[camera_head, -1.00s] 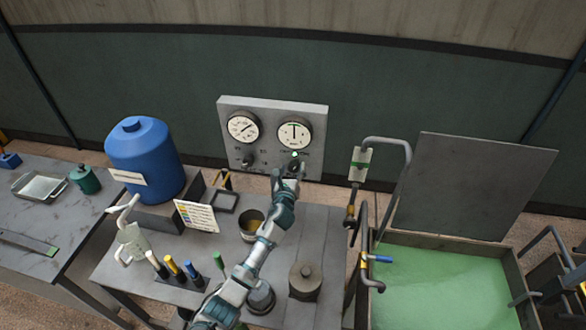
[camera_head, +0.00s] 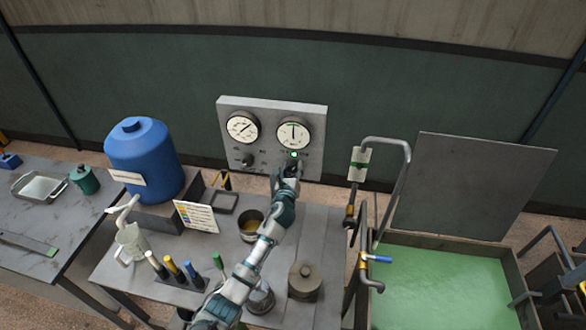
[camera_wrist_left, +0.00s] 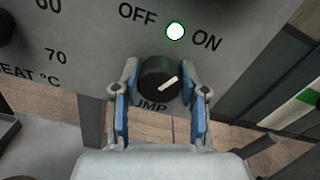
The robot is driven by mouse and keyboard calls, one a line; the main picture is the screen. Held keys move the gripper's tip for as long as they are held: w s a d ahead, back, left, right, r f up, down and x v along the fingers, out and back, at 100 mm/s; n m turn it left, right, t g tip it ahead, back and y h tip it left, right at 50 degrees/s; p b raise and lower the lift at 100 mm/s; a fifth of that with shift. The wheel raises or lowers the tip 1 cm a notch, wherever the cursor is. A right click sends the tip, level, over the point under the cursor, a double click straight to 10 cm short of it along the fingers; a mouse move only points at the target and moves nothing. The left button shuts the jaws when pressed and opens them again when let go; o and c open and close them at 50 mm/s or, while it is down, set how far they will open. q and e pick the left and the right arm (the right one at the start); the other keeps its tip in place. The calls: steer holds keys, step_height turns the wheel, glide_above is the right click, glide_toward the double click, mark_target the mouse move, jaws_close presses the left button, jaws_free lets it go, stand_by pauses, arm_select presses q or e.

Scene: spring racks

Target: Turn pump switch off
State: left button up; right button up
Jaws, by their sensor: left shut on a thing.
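The pump switch (camera_wrist_left: 158,78) is a round black knob with a white pointer line, below the OFF and ON labels on the grey panel (camera_head: 268,107). In the left wrist view its line slants up and right, toward the ON side. A lit indicator (camera_wrist_left: 175,31) with a green rim sits between the labels and also shows in the head view (camera_head: 294,155). My left gripper (camera_head: 290,166) reaches the panel's lower right. Its two blue-padded fingers (camera_wrist_left: 162,97) are shut on the knob, one on each side. In the head view the gripper hides the knob. My right gripper is not in view.
A blue drum (camera_head: 146,160) stands left of my arm. A bent pipe (camera_head: 405,165) and a green-filled tank (camera_head: 450,290) are to the right. A small pot (camera_head: 250,225) stands near my forearm.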

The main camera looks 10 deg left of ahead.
arm_select(q)
steer(key=n, duration=1.1)
steer(key=shift+f, duration=0.15)
steer(key=shift+n, duration=0.3)
stand_by(0.4)
steer(key=o, duration=1.1)
steer(key=shift+a, duration=0.1)
steer(key=shift+o, duration=0.2)
steer(key=s, duration=1.1)
steer(key=shift+s, duration=0.4)
